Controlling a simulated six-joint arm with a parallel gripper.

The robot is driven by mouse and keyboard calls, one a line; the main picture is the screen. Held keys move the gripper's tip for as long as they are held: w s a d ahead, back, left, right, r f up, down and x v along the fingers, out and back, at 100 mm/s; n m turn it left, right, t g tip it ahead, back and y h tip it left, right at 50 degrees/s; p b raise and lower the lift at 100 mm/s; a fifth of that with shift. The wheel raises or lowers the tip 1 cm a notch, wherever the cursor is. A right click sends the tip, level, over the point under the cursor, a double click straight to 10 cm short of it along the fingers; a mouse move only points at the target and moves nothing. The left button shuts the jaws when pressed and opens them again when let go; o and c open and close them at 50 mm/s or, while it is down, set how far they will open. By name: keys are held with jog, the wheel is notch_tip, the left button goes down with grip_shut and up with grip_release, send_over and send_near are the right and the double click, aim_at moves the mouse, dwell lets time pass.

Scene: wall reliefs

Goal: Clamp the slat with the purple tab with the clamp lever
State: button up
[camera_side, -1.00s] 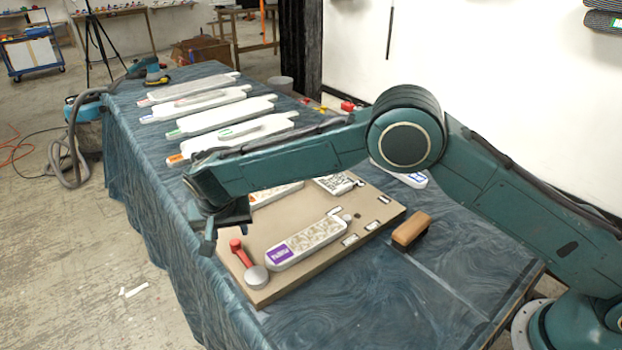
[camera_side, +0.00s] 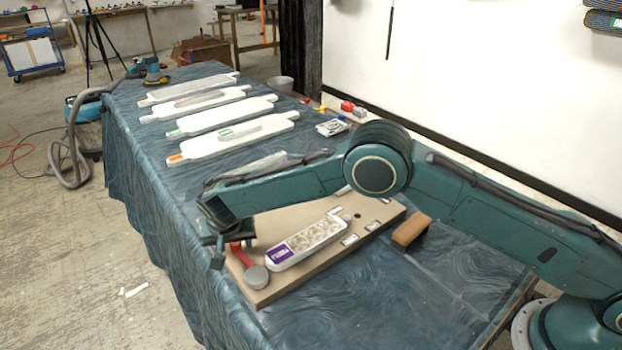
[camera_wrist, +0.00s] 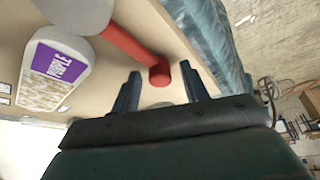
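The slat with the purple tab (camera_side: 308,241) lies on the tan board (camera_side: 282,294) in the side view. Its purple end also shows at the left of the wrist view (camera_wrist: 55,70). The clamp lever has a grey round hub (camera_side: 256,277) and a red arm ending in a red knob (camera_wrist: 160,74). The hub sits beside the slat's purple end. My gripper (camera_wrist: 160,88) is open, with its two dark fingers on either side of the red knob. In the side view my gripper (camera_side: 226,252) is at the lever's red end. Whether the fingers touch the knob cannot be told.
Several white slats (camera_side: 220,116) lie in a row on the blue-draped table. A wooden-topped block (camera_side: 411,229) stands right of the board. The table's draped edge is close beside the lever. The front right of the table is clear.

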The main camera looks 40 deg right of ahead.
grip_shut()
